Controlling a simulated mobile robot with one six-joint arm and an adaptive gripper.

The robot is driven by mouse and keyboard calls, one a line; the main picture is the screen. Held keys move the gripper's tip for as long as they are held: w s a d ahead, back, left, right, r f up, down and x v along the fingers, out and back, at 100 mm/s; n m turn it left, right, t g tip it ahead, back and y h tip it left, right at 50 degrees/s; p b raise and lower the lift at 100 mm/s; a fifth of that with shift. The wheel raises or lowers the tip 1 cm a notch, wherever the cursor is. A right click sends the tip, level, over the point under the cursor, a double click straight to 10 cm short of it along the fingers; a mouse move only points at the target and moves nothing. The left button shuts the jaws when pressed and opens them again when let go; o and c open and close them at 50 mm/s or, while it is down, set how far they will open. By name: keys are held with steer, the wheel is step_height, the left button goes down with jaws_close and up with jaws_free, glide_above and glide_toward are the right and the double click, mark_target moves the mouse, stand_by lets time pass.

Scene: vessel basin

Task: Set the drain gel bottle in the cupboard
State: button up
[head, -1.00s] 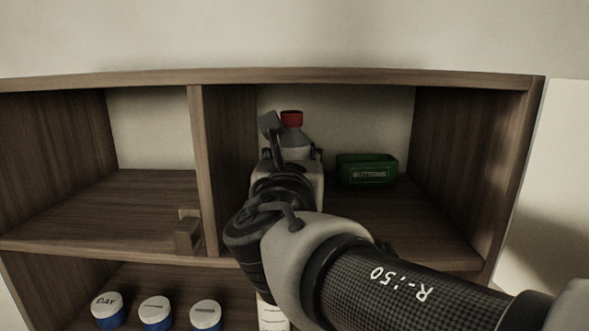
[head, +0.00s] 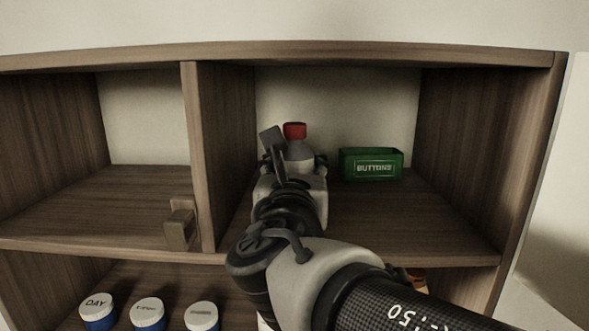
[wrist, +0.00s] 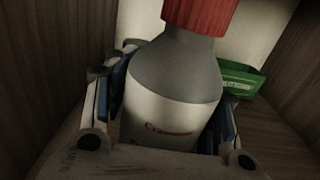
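The drain gel bottle has a red cap, grey shoulders and a white label. In the head view the bottle (head: 297,150) shows above my wrist, inside the upper right compartment of the cupboard (head: 345,213). In the wrist view the bottle (wrist: 178,92) stands upright between the two fingers of my gripper (wrist: 172,110). The blue-padded fingers lie along both its sides and appear closed on it. The bottle's base is hidden, so I cannot tell whether it touches the shelf. In the head view my gripper (head: 292,165) is mostly hidden behind my wrist.
A green box marked BUTTONS (head: 371,164) sits to the right of the bottle; it also shows in the wrist view (wrist: 241,77). A divider (head: 198,155) stands to the left. A small brown block-like object (head: 180,229) is near it. Several blue-and-white jars (head: 148,314) stand below.

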steer(key=shift+o, duration=0.9)
steer(key=shift+w, duration=0.15)
steer(key=shift+r, duration=0.15)
steer(key=shift+s+a, duration=0.1)
steer(key=shift+s, duration=0.3)
steer(key=s, duration=1.1)
steer(key=shift+s+a+b, duration=0.1)
steer(key=shift+s+b, duration=0.1)
steer(key=shift+b, duration=0.1)
